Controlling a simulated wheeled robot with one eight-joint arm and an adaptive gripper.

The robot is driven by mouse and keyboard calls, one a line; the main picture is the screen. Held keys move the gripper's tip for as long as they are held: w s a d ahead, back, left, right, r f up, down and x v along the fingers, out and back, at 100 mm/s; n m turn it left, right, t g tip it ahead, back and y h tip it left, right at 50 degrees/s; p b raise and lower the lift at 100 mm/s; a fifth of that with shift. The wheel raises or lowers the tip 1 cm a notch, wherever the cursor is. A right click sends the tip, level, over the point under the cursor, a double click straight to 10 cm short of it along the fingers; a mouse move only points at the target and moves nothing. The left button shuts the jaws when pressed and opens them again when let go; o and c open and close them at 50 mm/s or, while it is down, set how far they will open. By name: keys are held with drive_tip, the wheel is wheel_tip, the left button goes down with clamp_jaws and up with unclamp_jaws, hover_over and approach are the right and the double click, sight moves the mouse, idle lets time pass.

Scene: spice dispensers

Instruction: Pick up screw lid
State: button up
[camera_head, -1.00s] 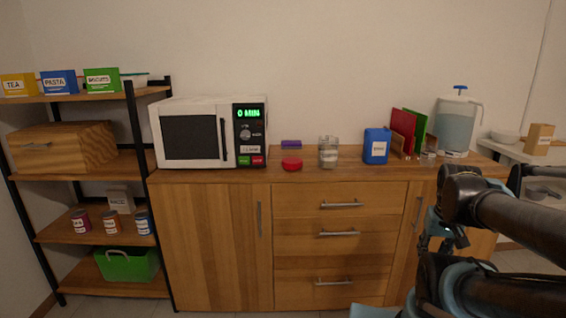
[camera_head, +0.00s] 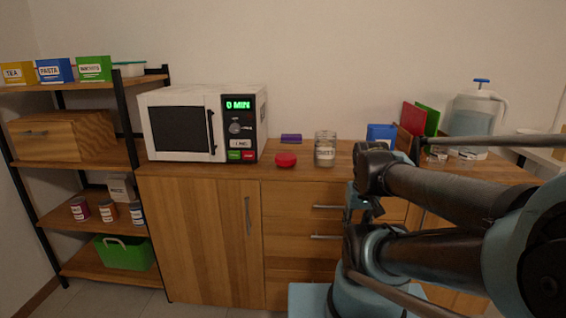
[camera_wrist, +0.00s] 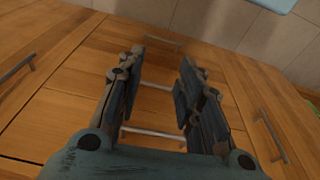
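The screw lid is likely the red round lid (camera_head: 286,160), which lies on the wooden counter right of the microwave. A glass jar (camera_head: 325,150) with a pale label stands just right of it. My gripper shows in the wrist view (camera_wrist: 158,85) with its two fingers apart and nothing between them. It faces the wooden cabinet front and its handles. In the head view my arm is at the lower right, below and right of the lid, and the gripper itself is hard to make out there. The lid is not in the wrist view.
A white microwave (camera_head: 204,124) stands left of the lid. A purple item (camera_head: 291,138) lies behind it. A blue container (camera_head: 381,136), red and green boards (camera_head: 413,117) and a water pitcher (camera_head: 474,121) stand to the right. The counter (camera_head: 240,173) before the lid is clear.

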drive_tip(key=shift+o, duration=0.3)
drive_tip(key=o, duration=0.4)
drive_tip(key=shift+s+r, duration=0.2)
drive_tip(key=o, duration=0.9)
drive_tip(key=shift+w+a+r+n, duration=0.2)
drive_tip(key=shift+r+n, duration=0.05)
drive_tip(key=shift+r, duration=0.4)
drive_tip(key=shift+w+a+r+n, duration=0.15)
drive_tip(key=shift+w+r+n, duration=0.1)
drive_tip(key=shift+r, duration=0.35)
drive_tip(key=shift+o, duration=0.7)
drive_tip(key=w+a+r+n, duration=0.2)
drive_tip(key=w+r+n, duration=0.1)
drive_tip(key=w+r, duration=0.3)
drive_tip(key=w+a+r+n+g, duration=0.1)
drive_tip(key=w+a+r+n, duration=0.2)
drive_tip(key=w+r, duration=0.3)
drive_tip(key=shift+a+r+n, duration=0.2)
drive_tip(key=shift+r+n, duration=0.1)
drive_tip(key=shift+r, duration=0.25)
wheel_tip(320, 180, up, 10)
drive_tip(key=n+g, duration=0.1)
drive_tip(key=n, duration=0.9)
hover_over(286, 156)
drive_tip(key=f, duration=1.1)
drive_tip(key=shift+s+f, duration=0.2)
drive_tip(key=shift+s, duration=0.05)
drive_tip(key=shift+w+f, duration=0.1)
drive_tip(key=shift+f, duration=2.55)
